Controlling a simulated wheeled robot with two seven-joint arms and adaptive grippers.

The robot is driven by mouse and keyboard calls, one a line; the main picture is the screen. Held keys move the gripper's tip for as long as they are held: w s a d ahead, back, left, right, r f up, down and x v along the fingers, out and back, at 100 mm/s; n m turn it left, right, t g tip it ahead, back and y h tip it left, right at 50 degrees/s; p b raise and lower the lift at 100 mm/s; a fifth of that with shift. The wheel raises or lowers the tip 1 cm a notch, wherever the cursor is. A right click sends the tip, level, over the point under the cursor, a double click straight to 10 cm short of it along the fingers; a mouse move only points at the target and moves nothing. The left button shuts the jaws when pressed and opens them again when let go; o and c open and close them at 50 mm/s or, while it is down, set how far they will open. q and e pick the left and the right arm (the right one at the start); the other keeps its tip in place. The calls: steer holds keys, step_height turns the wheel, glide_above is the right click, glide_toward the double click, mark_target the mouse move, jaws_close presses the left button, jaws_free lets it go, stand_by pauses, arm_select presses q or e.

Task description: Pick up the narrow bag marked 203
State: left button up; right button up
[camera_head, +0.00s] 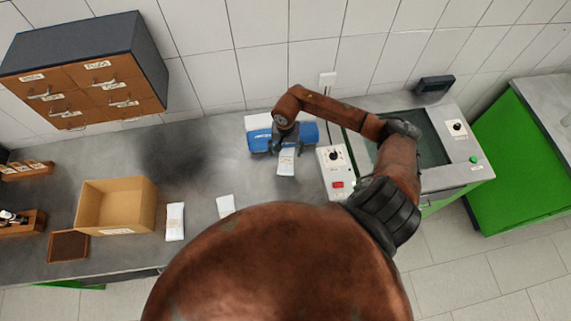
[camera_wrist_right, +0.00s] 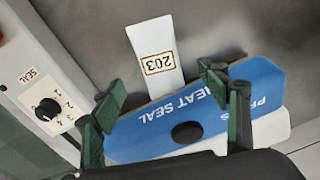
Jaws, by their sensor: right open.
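The narrow white bag marked 203 (camera_wrist_right: 157,55) lies with one end at the blue bar of the heat sealer (camera_wrist_right: 190,108), its printed label upside down in the right wrist view. It also shows in the head view (camera_head: 287,165), in front of the blue sealer (camera_head: 262,139). My right gripper (camera_wrist_right: 162,83) is open, with its two fingers spread on either side of the bag's near end and over the blue bar. In the head view my right gripper (camera_head: 285,148) is above the sealer. I cannot tell whether the fingers touch the bag. My left gripper is not in view.
A control box (camera_head: 336,172) with a dial and red switch stands right of the sealer. Two white bags (camera_head: 175,222) (camera_head: 225,205) lie left on the bench, near an open cardboard box (camera_head: 118,205). A drawer cabinet (camera_head: 85,80) hangs at upper left. Bare bench lies left of the sealer.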

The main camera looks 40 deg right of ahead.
mark_target(286, 161)
steer(key=shift+a+f+p, duration=0.1)
steer(key=shift+f+p, duration=0.25)
steer(key=shift+f, duration=0.5)
steer(key=f, duration=0.1)
steer(key=f+p, duration=0.2)
steer(key=f, duration=0.1)
steer(key=shift+s+a, duration=0.1)
steer(key=shift+s, duration=0.25)
steer(key=shift+f, duration=0.65)
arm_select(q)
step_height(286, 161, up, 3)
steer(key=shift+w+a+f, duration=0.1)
arm_select(e)
steer(key=shift+c, duration=0.6)
steer(key=shift+w, duration=0.1)
steer(key=c, duration=1.3)
steer(key=shift+r, duration=0.1)
steer(key=shift+c, duration=0.5)
steer(key=shift+r, duration=0.1)
